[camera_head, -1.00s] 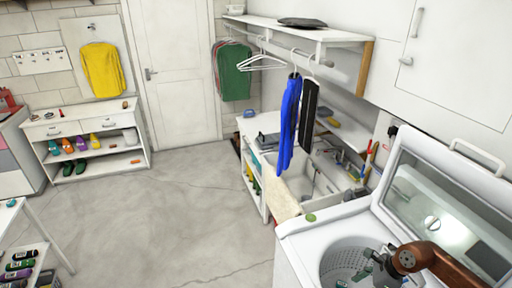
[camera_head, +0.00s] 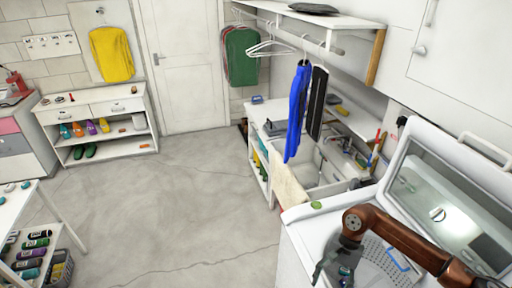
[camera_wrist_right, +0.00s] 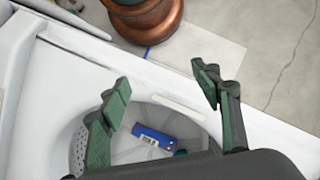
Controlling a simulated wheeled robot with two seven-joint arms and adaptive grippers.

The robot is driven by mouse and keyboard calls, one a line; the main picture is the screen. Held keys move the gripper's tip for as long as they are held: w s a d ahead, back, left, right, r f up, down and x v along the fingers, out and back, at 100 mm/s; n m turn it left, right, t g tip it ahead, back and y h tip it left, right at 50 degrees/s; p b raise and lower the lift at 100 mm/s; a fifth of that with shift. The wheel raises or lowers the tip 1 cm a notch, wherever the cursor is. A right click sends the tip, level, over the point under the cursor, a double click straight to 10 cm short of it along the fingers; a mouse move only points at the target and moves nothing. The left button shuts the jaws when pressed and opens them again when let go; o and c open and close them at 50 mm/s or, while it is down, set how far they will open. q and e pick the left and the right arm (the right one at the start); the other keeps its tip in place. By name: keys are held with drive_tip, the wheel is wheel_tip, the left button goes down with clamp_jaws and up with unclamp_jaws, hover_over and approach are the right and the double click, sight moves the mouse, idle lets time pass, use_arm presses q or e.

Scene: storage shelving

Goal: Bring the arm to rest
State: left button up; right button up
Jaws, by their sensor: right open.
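My right arm, copper-coloured, comes in from the right in the head view and bends down over the washing machine (camera_head: 308,236). My right gripper (camera_head: 335,272) hangs over the front left part of the machine's top, beside the drum opening. In the wrist view the right gripper (camera_wrist_right: 160,75) has its two dark green fingers spread, with nothing between the tips. A blue object with a pale label (camera_wrist_right: 152,137) lies in the drum below the fingers. The drum is partly hidden by my arm in the head view. My left gripper is not in view.
The washer lid (camera_head: 440,205) stands open behind my arm. A sink counter (camera_head: 290,185) with hanging blue clothing (camera_head: 297,115) is beyond the machine. The floor (camera_head: 170,215) to the left is clear.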

drive_tip(key=shift+s+a+r+n+h, duration=0.25)
drive_tip(key=shift+a+n+h, duration=0.1)
drive_tip(key=shift+n, duration=0.3)
drive_tip(key=shift+s+a+r+n+h, duration=0.1)
drive_tip(key=shift+a+r+n+h, duration=0.15)
drive_tip(key=shift+n, duration=0.4)
